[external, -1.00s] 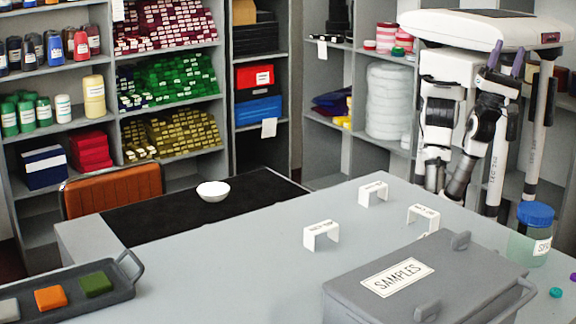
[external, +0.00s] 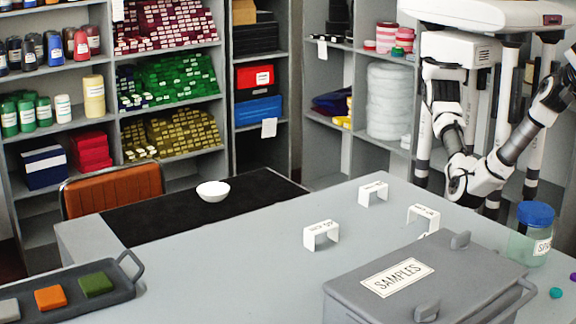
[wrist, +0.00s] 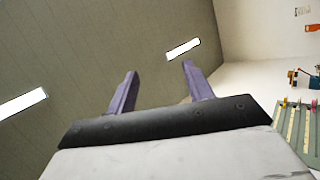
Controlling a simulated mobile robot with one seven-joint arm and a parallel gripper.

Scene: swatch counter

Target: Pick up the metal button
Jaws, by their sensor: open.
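I cannot make out a metal button in any view. A teal button (external: 556,292) and a purple button (external: 573,278) lie on the grey counter (external: 240,265) at the right edge of the external view, near a jar. The grey SAMPLES box (external: 440,278) may hide part of the counter. My gripper (wrist: 160,68) shows in the wrist view with its two purple fingers apart and nothing between them. It points up toward the ceiling and a wall. In the external view my arm reaches past the right edge, so the gripper is out of that frame.
A clear jar (external: 528,246) with a blue lid stands beside the SAMPLES box. Small white label stands (external: 321,235) sit mid-counter. A white bowl (external: 213,191) rests on a black mat (external: 135,222). A swatch tray (external: 125,292) is front left. The left-middle counter is clear.

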